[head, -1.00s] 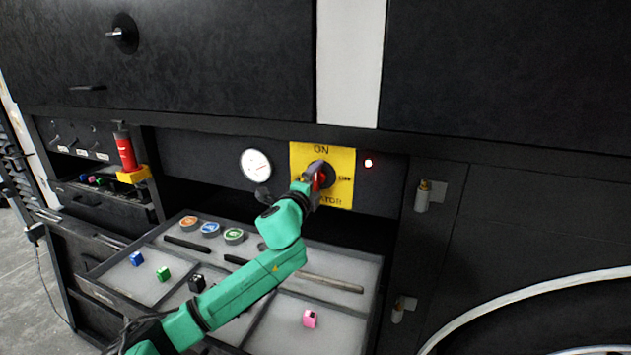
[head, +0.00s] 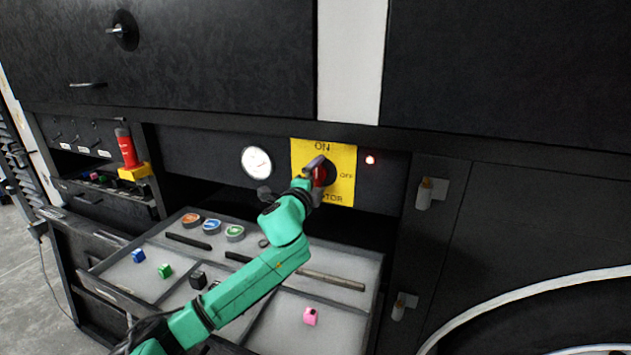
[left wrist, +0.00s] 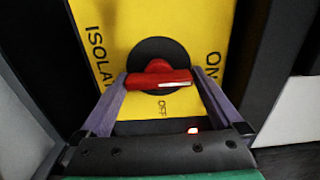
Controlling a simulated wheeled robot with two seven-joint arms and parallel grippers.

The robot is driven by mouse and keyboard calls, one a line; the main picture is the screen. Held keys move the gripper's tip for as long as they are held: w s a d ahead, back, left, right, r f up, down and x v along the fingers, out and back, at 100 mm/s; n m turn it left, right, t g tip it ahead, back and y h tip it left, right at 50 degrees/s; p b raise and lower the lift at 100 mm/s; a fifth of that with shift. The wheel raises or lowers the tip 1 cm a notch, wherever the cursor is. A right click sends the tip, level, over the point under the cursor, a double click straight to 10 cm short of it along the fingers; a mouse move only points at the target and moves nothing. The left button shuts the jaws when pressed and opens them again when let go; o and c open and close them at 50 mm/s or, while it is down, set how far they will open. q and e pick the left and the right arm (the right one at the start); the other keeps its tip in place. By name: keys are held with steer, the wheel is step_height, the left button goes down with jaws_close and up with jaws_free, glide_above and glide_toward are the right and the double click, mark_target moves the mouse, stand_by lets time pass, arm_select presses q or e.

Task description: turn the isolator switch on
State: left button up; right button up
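The isolator switch is a red handle (left wrist: 158,79) on a black round base, on a yellow plate (head: 345,158) marked ON at the top and OFF at the right. In the left wrist view the handle lies sideways, its white-marked end toward ON. The handle (head: 320,175) is partly hidden by my gripper in the head view. My left gripper (left wrist: 160,76) is at the switch, its fingers spread wide, one by each end of the handle. Contact with the fingers is unclear. The left gripper (head: 316,174) also shows in the head view. My right gripper is out of view.
A small red light (head: 370,160) glows right of the plate, and a round white gauge (head: 256,162) sits left of it. Below my arm is an open drawer tray (head: 265,335) with small cubes, tape rolls and bars. A red extinguisher-like bottle (head: 127,149) stands at left.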

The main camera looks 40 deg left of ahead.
arm_select(q)
steer(key=shift+s+f, duration=0.1)
steer(key=shift+s, duration=0.1)
steer(key=b+v, duration=0.3)
steer(key=v, duration=1.1)
steer(key=shift+s, duration=0.1)
steer(key=shift+d, duration=0.1)
